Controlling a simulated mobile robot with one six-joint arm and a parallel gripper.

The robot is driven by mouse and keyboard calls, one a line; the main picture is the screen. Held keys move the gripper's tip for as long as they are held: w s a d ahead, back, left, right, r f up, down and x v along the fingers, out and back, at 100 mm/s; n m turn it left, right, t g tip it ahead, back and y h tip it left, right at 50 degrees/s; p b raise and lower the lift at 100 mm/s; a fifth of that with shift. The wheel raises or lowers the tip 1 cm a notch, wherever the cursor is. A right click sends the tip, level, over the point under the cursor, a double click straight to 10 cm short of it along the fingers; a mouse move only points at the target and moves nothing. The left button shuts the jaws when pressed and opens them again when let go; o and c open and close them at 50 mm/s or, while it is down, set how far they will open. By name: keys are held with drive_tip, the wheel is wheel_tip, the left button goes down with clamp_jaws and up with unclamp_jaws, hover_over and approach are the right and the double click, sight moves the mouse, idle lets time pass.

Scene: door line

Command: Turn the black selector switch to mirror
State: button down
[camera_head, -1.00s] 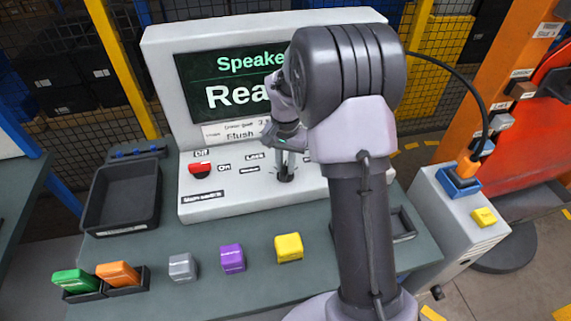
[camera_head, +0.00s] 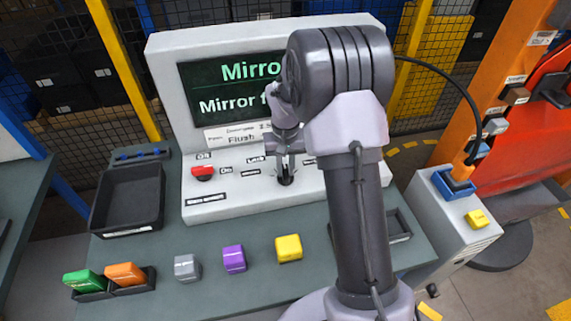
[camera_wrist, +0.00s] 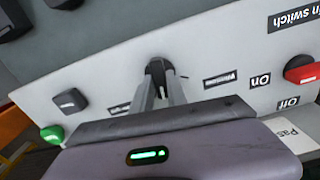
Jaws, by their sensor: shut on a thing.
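The black selector switch (camera_head: 285,180) sits on the sloped white panel, low and right of the red main switch. My gripper (camera_head: 285,165) is shut on its knob from above. In the wrist view the knob (camera_wrist: 157,68) shows between the fingertips of my gripper (camera_wrist: 160,82), with a pale mark on it. The screen (camera_head: 230,90) reads "Mirro..." and "Mirror f...", its right part hidden behind my arm. Labels surround the switch; some are covered by the fingers.
The red main switch (camera_head: 203,173) is on the panel's left. A green button (camera_wrist: 53,134) and another black knob (camera_wrist: 70,101) show in the wrist view. A black tray (camera_head: 127,197) and grey, purple and yellow blocks (camera_head: 288,248) stand on the bench.

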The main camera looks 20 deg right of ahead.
sight(285, 170)
drive_tip(key=shift+n, duration=0.6)
drive_tip(key=c, duration=1.3)
unclamp_jaws()
drive_tip(key=shift+p, duration=0.3)
wheel_tip(285, 170, up, 18)
drive_tip(key=p, duration=0.5)
drive_tip(key=shift+f, duration=0.25)
